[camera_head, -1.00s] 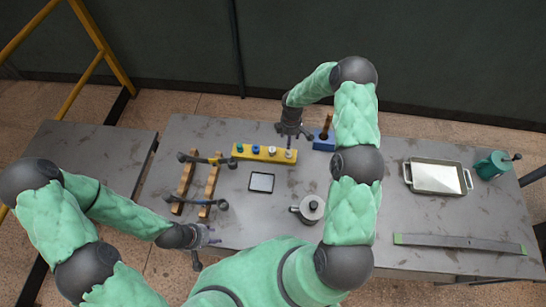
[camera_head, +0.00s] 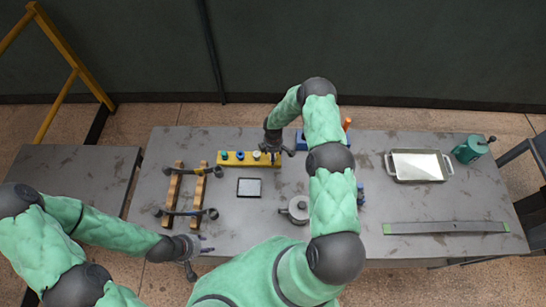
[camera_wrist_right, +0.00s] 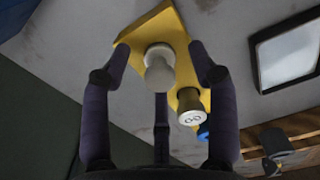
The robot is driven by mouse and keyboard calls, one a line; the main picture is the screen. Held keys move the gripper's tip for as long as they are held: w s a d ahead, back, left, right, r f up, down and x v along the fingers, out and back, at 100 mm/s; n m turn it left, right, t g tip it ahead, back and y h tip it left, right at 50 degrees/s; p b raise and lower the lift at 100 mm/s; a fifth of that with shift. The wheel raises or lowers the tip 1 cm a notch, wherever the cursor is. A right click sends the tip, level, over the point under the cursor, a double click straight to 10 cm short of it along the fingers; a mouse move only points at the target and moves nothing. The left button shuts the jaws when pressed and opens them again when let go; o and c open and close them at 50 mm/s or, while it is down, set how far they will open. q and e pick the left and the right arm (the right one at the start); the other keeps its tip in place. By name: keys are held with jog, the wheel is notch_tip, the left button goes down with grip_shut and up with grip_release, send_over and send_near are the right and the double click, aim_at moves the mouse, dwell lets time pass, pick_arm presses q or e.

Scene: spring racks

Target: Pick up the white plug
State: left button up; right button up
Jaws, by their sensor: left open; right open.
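The white plug (camera_wrist_right: 159,70) stands at the end of the yellow rack (camera_wrist_right: 150,30) in the right wrist view. My right gripper (camera_wrist_right: 160,85) is open, its fingers spread around the plug with gaps on both sides. In the head view my right gripper (camera_head: 274,155) is over the rack's right end and hides the plug there. My left gripper (camera_head: 198,254) is open and empty by the table's front edge, at lower left.
A cream plug (camera_head: 256,155), a blue plug (camera_head: 240,155) and a green plug (camera_head: 224,155) stand along the same rack. A dark-framed panel (camera_head: 249,187) and a grey pot (camera_head: 298,209) lie in front. Wooden bars (camera_head: 172,190) are left. A tray (camera_head: 418,166) is right.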

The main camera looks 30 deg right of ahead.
jog(key=shift+f, duration=0.25)
jog(key=c, duration=1.1)
jog(key=shift+r, duration=0.1)
